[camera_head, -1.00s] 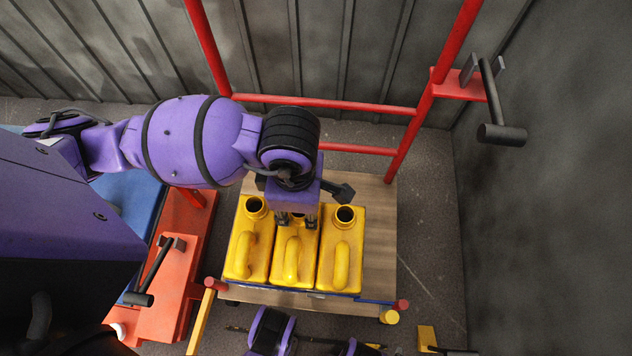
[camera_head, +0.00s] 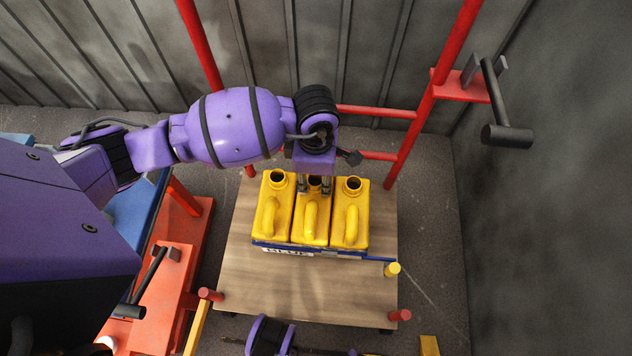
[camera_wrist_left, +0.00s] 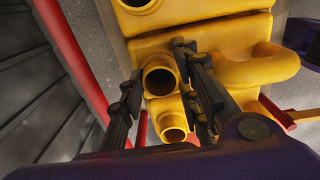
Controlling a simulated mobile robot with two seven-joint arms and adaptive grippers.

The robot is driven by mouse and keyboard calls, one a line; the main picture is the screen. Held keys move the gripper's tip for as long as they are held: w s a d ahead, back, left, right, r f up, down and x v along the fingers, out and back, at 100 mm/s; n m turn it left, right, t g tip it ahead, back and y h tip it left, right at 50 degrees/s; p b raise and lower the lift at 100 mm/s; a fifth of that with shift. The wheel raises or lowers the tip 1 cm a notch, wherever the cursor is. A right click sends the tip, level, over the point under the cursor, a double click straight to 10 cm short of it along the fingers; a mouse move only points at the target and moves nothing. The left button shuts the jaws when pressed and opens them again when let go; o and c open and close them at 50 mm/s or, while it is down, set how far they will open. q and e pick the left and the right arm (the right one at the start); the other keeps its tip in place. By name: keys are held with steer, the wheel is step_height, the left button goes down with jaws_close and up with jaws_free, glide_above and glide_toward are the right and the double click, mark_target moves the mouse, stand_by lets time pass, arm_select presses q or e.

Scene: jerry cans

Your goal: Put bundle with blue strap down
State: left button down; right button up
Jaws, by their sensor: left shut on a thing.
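The bundle is three yellow jerry cans (camera_head: 311,220) side by side, upright, with open dark mouths. A blue strap (camera_head: 345,254) runs along its front low edge, with a white label reading BLUE. My left gripper (camera_head: 314,188) is shut on the middle can's top at its neck. In the left wrist view its dark fingers (camera_wrist_left: 165,85) lie on both sides of an open neck (camera_wrist_left: 160,78). The bundle is over the far part of a wooden board (camera_head: 290,290). I cannot tell whether its underside touches the board.
Red posts and rails (camera_head: 412,135) stand behind the board, and a dark handle (camera_head: 505,130) on a red bracket is at right. An orange-red frame (camera_head: 175,265) stands left. The board's near half is bare. A ribbed wall is behind.

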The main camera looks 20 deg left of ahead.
arm_select(q)
step_height(320, 180, down, 3)
steer(key=shift+w+f+b, duration=0.1)
steer(key=shift+f+b, duration=0.05)
steer(key=shift+b, duration=0.2)
arm_select(e)
steer(key=shift+w+f, duration=0.25)
steer(key=shift+f, duration=0.05)
arm_select(q)
steer(key=c, duration=1.3)
jaws_free()
arm_select(e)
steer(key=shift+s, duration=0.1)
steer(key=shift+s, duration=0.2)
arm_select(q)
steer(key=shift+r, duration=0.25)
step_height(320, 180, up, 10)
steer(key=shift+w+r+p, duration=0.1)
steer(key=shift+r+p, duration=0.15)
steer(key=shift+p, duration=0.8)
steer(key=shift+r, duration=0.55)
arm_select(e)
steer(key=shift+w+a+r, duration=0.1)
steer(key=shift+w+r, duration=0.2)
steer(key=shift+r, duration=0.2)
steer(key=shift+w+a+r, duration=0.1)
steer(key=shift+w+r, duration=0.15)
steer(key=shift+r, duration=0.2)
